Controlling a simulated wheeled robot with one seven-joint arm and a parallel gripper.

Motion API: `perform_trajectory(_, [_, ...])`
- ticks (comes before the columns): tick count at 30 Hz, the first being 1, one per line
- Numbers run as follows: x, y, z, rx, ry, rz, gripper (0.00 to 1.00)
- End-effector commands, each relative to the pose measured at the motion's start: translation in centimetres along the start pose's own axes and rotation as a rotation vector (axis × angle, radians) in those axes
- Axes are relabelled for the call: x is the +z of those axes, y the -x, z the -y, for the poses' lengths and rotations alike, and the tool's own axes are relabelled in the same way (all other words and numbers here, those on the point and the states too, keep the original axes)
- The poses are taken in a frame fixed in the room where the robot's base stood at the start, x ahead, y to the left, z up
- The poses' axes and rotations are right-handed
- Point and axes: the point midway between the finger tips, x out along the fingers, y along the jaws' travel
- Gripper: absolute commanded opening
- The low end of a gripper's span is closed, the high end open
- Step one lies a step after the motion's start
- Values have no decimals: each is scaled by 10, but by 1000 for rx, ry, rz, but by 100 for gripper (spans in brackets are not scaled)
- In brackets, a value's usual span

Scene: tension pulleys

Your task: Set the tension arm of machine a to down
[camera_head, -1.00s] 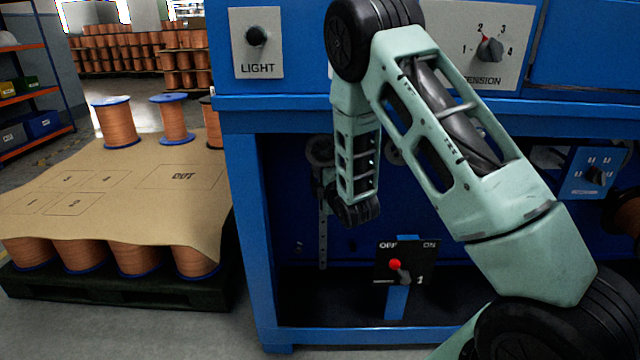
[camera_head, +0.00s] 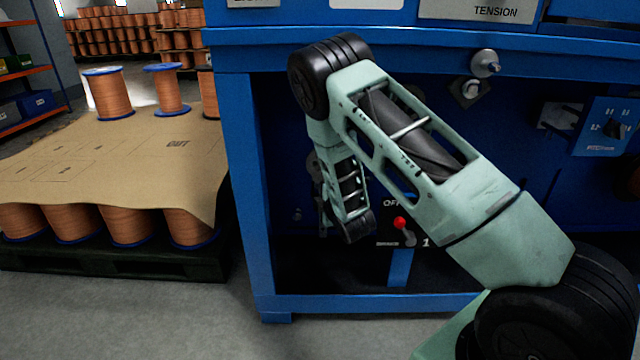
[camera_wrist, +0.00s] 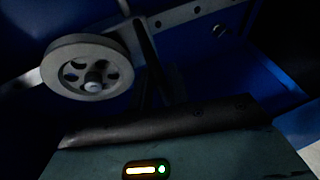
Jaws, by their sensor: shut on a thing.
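The blue machine (camera_head: 240,200) stands in front of me, with an open bay under its blue top edge. I see no letter on it, so I cannot tell whether it is machine a. In the wrist view a grey pulley wheel (camera_wrist: 62,62) with round holes sits beside a grey slotted bar (camera_wrist: 190,14) that runs diagonally. My gripper (camera_wrist: 155,78) is dark and shut, with its fingers by the wheel and bar. The held part, likely the tension arm, is too dark to make out. In the head view my own arm hides the gripper and most of the pulley.
Copper spools under a cardboard sheet (camera_head: 120,165) stand at left. The floor in front is clear.

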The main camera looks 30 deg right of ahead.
Motion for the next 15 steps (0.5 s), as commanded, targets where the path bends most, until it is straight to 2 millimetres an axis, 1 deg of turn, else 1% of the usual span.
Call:
perform_trajectory(1, [0, 0, 17, -12, 3, -1, 0])
perform_trajectory(3, [1, -2, 25, -11, 3, -2, 0])
perform_trajectory(9, [2, -5, 37, -12, 2, -1, 0])
perform_trajectory(15, [2, -5, 41, -17, 2, -1, 0])
